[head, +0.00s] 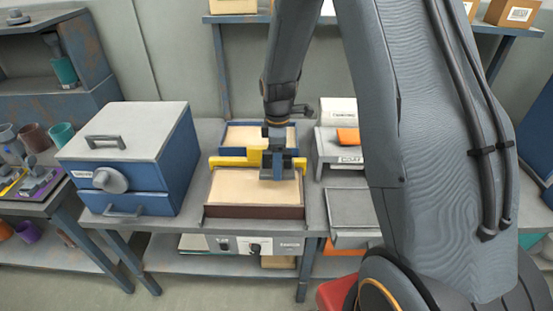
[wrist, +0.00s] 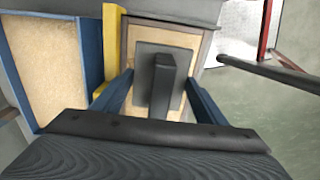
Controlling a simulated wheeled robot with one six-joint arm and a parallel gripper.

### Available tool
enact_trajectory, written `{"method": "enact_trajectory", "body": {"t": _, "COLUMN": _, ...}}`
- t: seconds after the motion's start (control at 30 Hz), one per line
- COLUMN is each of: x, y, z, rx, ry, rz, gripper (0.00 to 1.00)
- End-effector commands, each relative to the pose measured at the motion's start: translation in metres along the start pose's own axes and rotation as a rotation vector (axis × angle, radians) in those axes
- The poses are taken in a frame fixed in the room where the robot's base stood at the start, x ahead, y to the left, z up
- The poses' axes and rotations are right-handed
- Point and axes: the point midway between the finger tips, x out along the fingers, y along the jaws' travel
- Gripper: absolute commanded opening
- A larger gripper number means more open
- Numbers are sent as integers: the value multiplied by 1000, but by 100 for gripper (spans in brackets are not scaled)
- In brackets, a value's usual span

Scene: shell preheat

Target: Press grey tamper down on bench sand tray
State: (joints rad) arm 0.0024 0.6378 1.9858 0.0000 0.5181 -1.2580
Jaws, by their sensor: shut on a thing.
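The grey tamper (wrist: 156,85) has a flat square plate and an upright handle. In the head view the grey tamper (head: 280,172) is over the right part of the front sand tray (head: 255,212), just in front of the yellow bar (head: 228,162). My gripper (head: 281,160) is shut on its handle from above. In the wrist view the blue fingers of my gripper (wrist: 158,95) flank the handle. Pale sand shows around the plate. I cannot tell whether the plate touches the sand or hovers just above it.
A second blue-walled sand tray (head: 232,135) sits behind the yellow bar. A blue cabinet with a grey top (head: 135,150) stands left on the bench. Grey trays and an orange block (head: 347,136) are at the right. A panel with a knob (head: 255,246) is below.

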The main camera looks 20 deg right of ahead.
Motion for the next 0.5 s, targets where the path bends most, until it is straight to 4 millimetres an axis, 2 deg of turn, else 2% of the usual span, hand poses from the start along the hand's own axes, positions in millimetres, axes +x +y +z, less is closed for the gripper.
{"method": "enact_trajectory", "body": {"t": 0.2, "x": 26, "y": 0, "z": -1, "rx": -1, "ry": 0, "rz": 0, "gripper": 45}}
{"method": "enact_trajectory", "body": {"t": 0.5, "x": 54, "y": 0, "z": -1, "rx": -1, "ry": 0, "rz": 0, "gripper": 45}}
